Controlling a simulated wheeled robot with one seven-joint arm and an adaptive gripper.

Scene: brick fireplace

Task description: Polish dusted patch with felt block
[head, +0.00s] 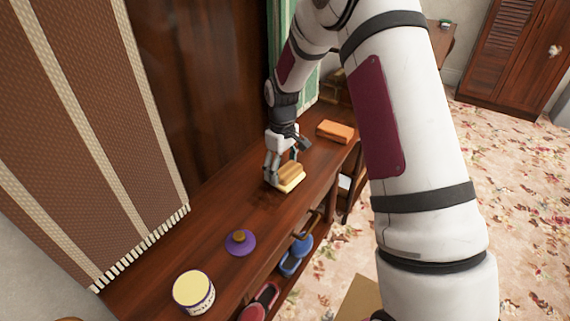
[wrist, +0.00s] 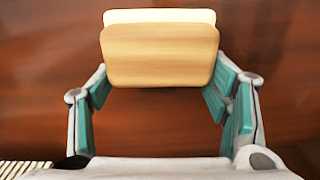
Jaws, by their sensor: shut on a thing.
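The felt block (head: 291,179) has a tan wooden body over a cream felt layer. It sits on or just over the dark reddish wooden top (head: 215,221); I cannot tell if it touches. My gripper (head: 284,167) is shut on it from above. In the wrist view the felt block (wrist: 160,60) lies between the teal-padded fingers of my gripper (wrist: 160,92), its cream edge at the top of the picture. I cannot make out a clear dusted patch; wood under the block is hidden.
An orange block (head: 335,131) lies beyond my gripper. A purple lid with a brown knob (head: 240,243) and a cream-topped tin (head: 194,290) stand at the near end. Blue (head: 296,257) and red (head: 261,301) items sit on a lower shelf. A fringed striped hanging (head: 90,130) borders the left.

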